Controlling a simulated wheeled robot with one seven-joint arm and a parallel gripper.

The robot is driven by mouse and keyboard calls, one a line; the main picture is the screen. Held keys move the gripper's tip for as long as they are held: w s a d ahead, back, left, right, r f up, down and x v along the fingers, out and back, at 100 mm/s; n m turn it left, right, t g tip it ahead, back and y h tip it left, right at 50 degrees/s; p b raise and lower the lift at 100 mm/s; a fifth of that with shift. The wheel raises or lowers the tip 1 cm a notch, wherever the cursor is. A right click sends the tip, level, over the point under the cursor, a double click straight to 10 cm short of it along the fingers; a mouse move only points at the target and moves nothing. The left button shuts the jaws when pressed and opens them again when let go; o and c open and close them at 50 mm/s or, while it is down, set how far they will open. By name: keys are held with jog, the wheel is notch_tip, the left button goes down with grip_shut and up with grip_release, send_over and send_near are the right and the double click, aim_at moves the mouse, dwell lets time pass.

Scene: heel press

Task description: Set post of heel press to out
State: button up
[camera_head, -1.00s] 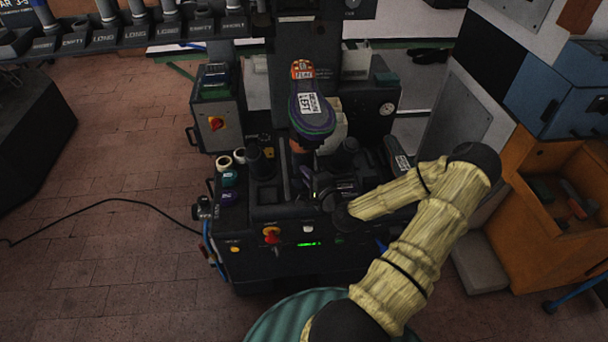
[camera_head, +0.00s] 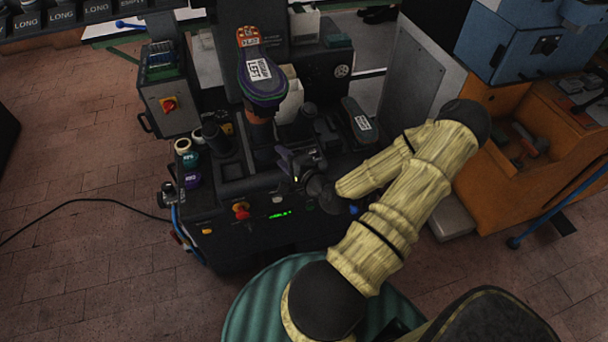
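The heel press (camera_head: 235,200) is a black machine in the middle of the view, with a green-lit display on its front. Its post (camera_head: 262,130) is orange-brown and rises from the deck. A purple and green shoe form (camera_head: 262,84) with a white label sits on top of the post, under an orange tag. My gripper (camera_head: 286,160) is low over the press deck, just right of and in front of the post. It is dark and small against the black deck, and its finger gap is not clear. I cannot tell whether it touches anything.
Black cups (camera_head: 214,137) stand left of the post. A labelled dark form (camera_head: 360,122) lies to the right. An orange bench (camera_head: 515,170) is at right; brick floor is open at left.

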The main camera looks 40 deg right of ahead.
jog(key=s+r+p, duration=0.2)
jog(key=s+p, duration=0.5)
jog(key=s, duration=0.2)
jog(key=shift+s+a+p, duration=0.2)
jog(key=shift+p, duration=0.1)
jog(key=shift+a+f, duration=0.1)
jog(key=w+a+f+n+g+y, duration=0.1)
jog(key=a+f+n+g+y, duration=0.3)
jog(key=n+g, duration=0.55)
jog(key=a+r+n+g+h, duration=0.1)
jog(key=a+r+n+g, duration=0.1)
jog(key=a+r+n, duration=0.3)
jog(key=a+r+n+g+h, duration=0.1)
jog(key=a+r+n, duration=0.4)
jog(key=a+r, duration=0.6)
notch_tip(320, 180, up, 6)
jog(key=shift+a+f+g+h, duration=0.15)
jog(key=shift+a+g+h, duration=0.2)
jog(key=shift+h, duration=0.35)
